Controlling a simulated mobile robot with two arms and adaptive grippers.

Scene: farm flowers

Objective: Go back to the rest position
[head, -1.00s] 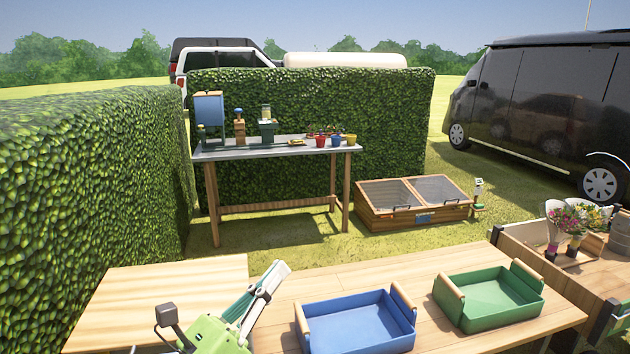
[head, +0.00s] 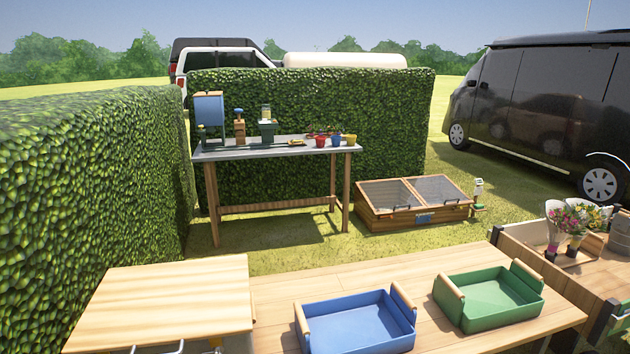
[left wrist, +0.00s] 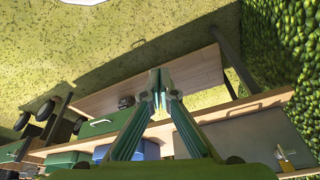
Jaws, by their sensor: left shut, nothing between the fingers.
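My left gripper (left wrist: 162,90) shows only in the left wrist view. Its two green fingers come together at the tips, shut with nothing between them. It hangs in the air with a wooden surface (left wrist: 105,87) and grass behind it, touching nothing that I can see. In the head view, no arm or gripper of mine shows over the worktable. My right gripper is in neither view.
A wooden worktable (head: 270,290) holds a blue tray (head: 357,324) and a green tray (head: 490,298). A wooden board (head: 165,292) at its left end is bare. A hedge (head: 90,190) stands close on the left. Flower bouquets (head: 565,225) stand at the right.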

